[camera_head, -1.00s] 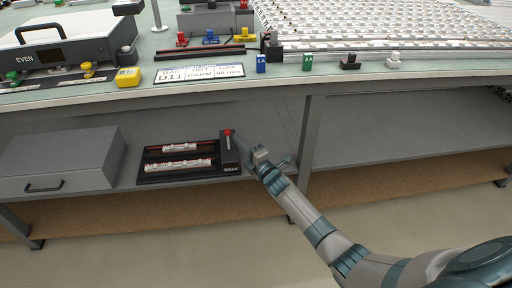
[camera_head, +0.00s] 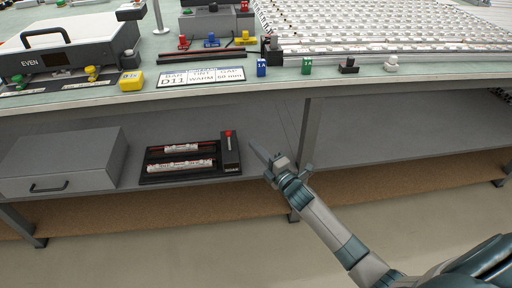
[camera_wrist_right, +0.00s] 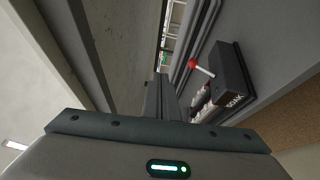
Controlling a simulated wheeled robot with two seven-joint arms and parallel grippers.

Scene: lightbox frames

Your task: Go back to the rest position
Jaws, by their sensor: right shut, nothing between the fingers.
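My right gripper (camera_head: 262,156) is shut and empty in the head view. It hangs in front of the lower shelf, just right of a black tray (camera_head: 149,178) and apart from it. Its closed fingers also show in the right wrist view (camera_wrist_right: 160,92). The tray holds two white tubes with red marks (camera_head: 181,148). At its right end is a black block with a red-tipped lever (camera_head: 229,142), which also shows in the right wrist view (camera_wrist_right: 195,64). My left gripper is not in view.
The workbench top (camera_head: 130,107) runs above the shelf, and a bench leg (camera_head: 308,130) stands close to my right gripper. A grey drawer box (camera_head: 60,160) sits on the shelf at left. Coloured blocks and a card (camera_head: 201,77) line the bench's front edge. The floor in front is clear.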

